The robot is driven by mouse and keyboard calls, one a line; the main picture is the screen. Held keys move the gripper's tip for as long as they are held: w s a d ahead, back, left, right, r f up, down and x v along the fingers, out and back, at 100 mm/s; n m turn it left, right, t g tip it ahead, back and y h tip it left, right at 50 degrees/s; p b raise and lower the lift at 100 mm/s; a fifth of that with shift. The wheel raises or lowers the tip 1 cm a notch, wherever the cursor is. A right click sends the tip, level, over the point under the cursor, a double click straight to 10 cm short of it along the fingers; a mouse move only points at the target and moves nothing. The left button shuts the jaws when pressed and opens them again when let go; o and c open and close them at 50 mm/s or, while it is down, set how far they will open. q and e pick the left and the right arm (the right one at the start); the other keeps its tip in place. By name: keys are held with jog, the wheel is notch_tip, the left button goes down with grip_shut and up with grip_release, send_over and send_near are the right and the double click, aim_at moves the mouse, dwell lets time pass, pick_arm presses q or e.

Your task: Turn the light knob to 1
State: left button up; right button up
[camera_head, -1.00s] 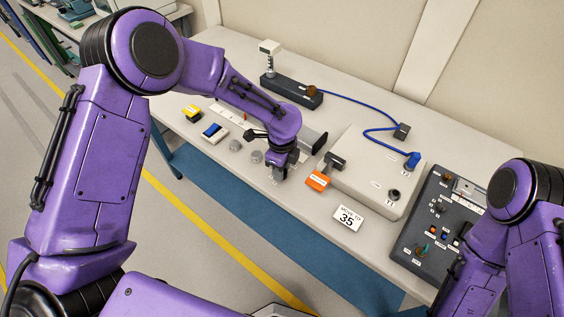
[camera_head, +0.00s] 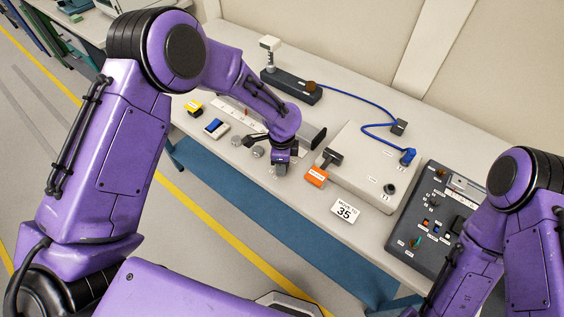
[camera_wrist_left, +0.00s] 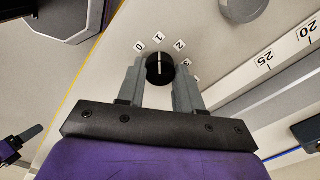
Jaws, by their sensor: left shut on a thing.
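The light knob (camera_wrist_left: 160,68) is a round black knob with a white line, seen in the left wrist view. Small labels 0, 1, 2 and more stand around its far side. The white line runs up the picture, roughly towards the 1 label (camera_wrist_left: 159,38). My left gripper (camera_wrist_left: 160,80) is shut on the knob, one grey finger on each side of it. In the head view my left gripper (camera_head: 279,168) points down at the table and hides the knob.
A pale box (camera_head: 365,165) with a blue cable stands to the right, then a dark control panel (camera_head: 420,222).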

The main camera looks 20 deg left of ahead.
pick_arm(q)
jog(key=o, duration=1)
jog(key=shift+o, duration=0.2)
notch_tip(320, 180, up, 11)
jog(key=b, duration=0.1)
jog(key=shift+f, duration=0.2)
